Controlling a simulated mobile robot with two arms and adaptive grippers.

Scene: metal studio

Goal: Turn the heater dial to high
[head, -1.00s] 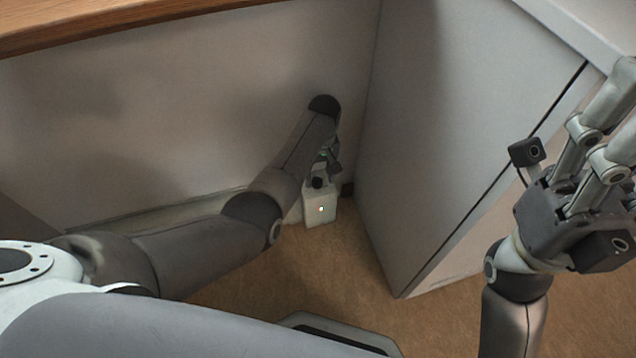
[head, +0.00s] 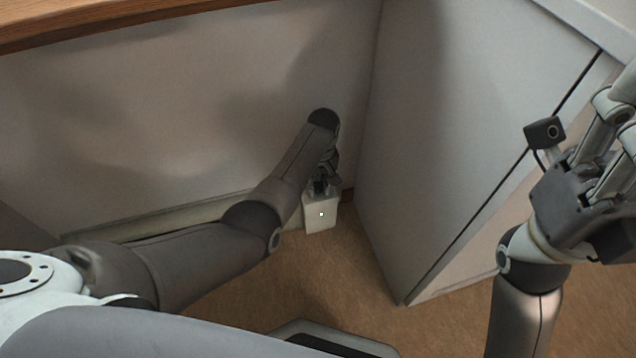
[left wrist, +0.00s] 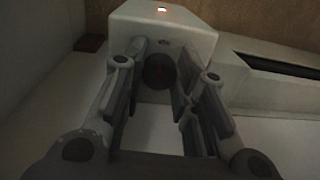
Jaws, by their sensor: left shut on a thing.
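A pale wall (head: 150,120) stands close behind the heater, and a white cabinet panel (head: 440,150) stands to its right. A wooden top edge (head: 100,20) runs above.

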